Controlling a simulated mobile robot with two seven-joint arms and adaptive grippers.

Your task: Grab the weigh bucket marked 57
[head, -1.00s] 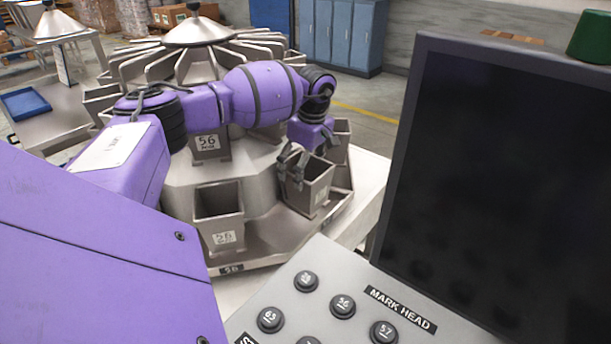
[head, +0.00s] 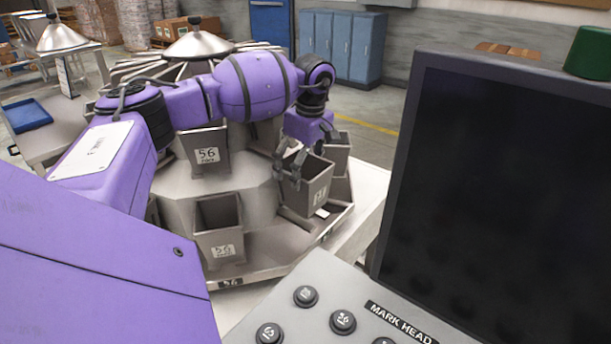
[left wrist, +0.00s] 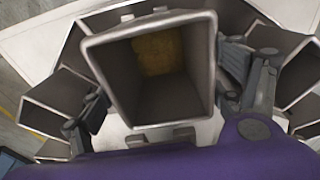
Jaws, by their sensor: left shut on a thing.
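My left gripper (head: 289,164) is shut on a grey metal weigh bucket (head: 316,190) at the right side of the round weigher. The bucket is roughly upright, and its front label is too blurred to read surely. In the left wrist view, the held bucket (left wrist: 201,85) has its open mouth towards the camera, with a finger on each side and a yellow-brown patch inside. A bucket marked 56 (head: 205,140) hangs on the upper row. Another bucket (head: 220,255) below it also seems to read 56. My right gripper is out of view.
A dark screen (head: 490,200) and a button panel labelled MARK HEAD (head: 370,325) fill the right front. More buckets stand close beside the held one (head: 340,150). A blue tray (head: 28,115) lies on the left table. Blue lockers (head: 340,45) stand behind.

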